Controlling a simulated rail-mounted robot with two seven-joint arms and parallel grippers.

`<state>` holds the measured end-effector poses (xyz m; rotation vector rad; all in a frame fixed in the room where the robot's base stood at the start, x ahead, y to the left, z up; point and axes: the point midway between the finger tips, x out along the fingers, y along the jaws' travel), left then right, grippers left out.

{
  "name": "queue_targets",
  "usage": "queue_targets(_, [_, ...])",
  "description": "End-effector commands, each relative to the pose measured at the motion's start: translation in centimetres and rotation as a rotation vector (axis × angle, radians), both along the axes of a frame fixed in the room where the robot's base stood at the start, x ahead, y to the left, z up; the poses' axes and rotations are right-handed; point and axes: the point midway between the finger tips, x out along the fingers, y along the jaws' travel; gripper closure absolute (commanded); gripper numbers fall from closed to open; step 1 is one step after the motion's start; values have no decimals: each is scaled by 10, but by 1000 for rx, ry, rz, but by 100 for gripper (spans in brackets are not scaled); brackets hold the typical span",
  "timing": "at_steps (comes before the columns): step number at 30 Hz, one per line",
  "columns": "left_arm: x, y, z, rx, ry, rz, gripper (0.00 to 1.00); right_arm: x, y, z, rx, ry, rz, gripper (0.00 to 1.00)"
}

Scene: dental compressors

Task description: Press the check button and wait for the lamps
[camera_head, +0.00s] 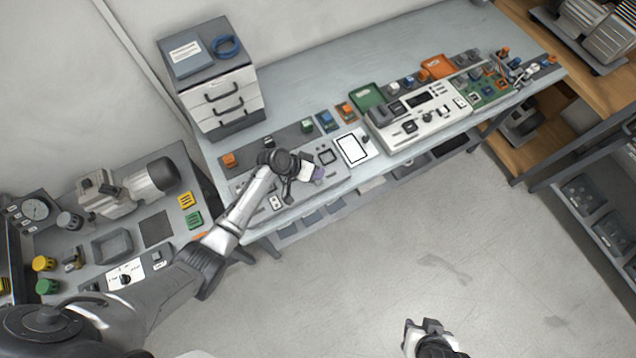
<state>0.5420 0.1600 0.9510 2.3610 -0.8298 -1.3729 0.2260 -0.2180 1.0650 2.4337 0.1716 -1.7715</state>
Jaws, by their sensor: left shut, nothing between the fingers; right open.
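My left gripper (312,174) is shut and empty. It is over the left part of the long workbench, above a grey control panel (248,186). The gripper and wrist hide part of that panel. I cannot tell whether the fingertips touch it. No check button can be told apart for sure at this size, and I cannot make out which parts are lamps or whether any is lit. A white-screened tablet (353,149) lies just right of the gripper. My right gripper (428,328) is open and empty over the bare floor at the bottom edge.
A drawer unit (228,100) stands behind the panel. A white device (420,118), a green tray (367,97) and an orange tray (436,67) lie further right. The floor in front is clear.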

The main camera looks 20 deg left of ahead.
Motion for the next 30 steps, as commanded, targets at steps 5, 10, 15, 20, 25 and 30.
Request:
queue_targets(5, [1, 0, -17, 1, -1, 0, 100, 0, 1, -15, 4, 0, -3, 57])
queue_targets(10, [1, 0, -18, 1, -2, 0, 100, 0, 2, -16, 7, 0, -4, 57])
queue_targets(15, [1, 0, -18, 1, -2, 0, 100, 0, 2, -15, 7, 0, -4, 57])
queue_targets(20, [0, 0, -18, 1, -1, 0, 100, 0, 2, -15, 5, 0, -3, 57])
queue_targets(25, [0, 0, -18, 1, -1, 0, 100, 0, 0, -15, 0, 0, 1, 57])
queue_targets(30, [0, 0, -18, 0, -1, 0, 100, 0, -1, -15, -4, -1, 4, 57])
